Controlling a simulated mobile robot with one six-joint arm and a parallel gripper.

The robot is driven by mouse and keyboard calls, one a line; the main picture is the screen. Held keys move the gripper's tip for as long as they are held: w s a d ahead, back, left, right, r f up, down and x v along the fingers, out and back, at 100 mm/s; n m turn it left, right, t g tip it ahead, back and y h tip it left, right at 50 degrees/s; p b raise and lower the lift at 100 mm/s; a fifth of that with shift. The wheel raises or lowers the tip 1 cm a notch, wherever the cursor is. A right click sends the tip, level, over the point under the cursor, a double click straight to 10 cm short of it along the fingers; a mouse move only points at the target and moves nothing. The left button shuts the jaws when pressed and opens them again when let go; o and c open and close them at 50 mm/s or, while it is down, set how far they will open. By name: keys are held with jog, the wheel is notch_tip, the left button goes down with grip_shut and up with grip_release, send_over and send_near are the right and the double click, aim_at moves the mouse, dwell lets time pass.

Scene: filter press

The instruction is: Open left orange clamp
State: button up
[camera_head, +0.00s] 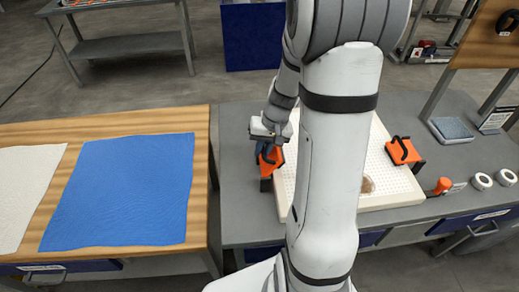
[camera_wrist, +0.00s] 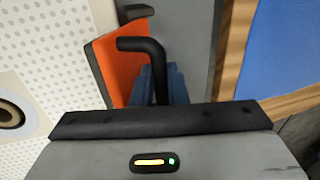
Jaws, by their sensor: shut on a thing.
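The left orange clamp (camera_head: 265,165) sits at the left edge of the white perforated press plate (camera_head: 284,190), partly covered by my gripper. In the wrist view the orange clamp body (camera_wrist: 121,62) shows with its black bent handle (camera_wrist: 140,44). My gripper (camera_head: 268,146) is over the clamp, and its blue fingers (camera_wrist: 163,84) are shut on the black handle. The fingertips are partly hidden behind the handle and the wrist housing. The right orange clamp (camera_head: 403,151) with its black handle sits at the plate's right edge.
The grey bench (camera_head: 238,215) carries the plate. A wooden table with a blue cloth (camera_head: 120,190) and a white cloth (camera_head: 30,185) stands to the left, across a narrow gap. White rolls (camera_head: 481,181) and an orange-handled tool (camera_head: 442,186) lie at the right. My arm hides the plate's middle.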

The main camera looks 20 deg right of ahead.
jog(key=shift+w+a+f, duration=0.1)
jog(key=shift+w+a, duration=0.15)
jog(key=shift+a, duration=0.5)
jog(key=shift+w+a+f+b, duration=0.1)
jog(key=shift+a+f+b, duration=0.1)
jog(key=shift+a, duration=0.2)
jog(key=shift+w+a+f+b, duration=0.1)
jog(key=shift+a+b, duration=0.05)
jog(key=shift+a, duration=0.2)
jog(key=shift+f, duration=0.1)
jog(key=shift+a+f+b, duration=0.3)
jog(key=shift+a+b, duration=0.1)
jog(key=shift+a, duration=0.3)
jog(key=shift+o, duration=0.2)
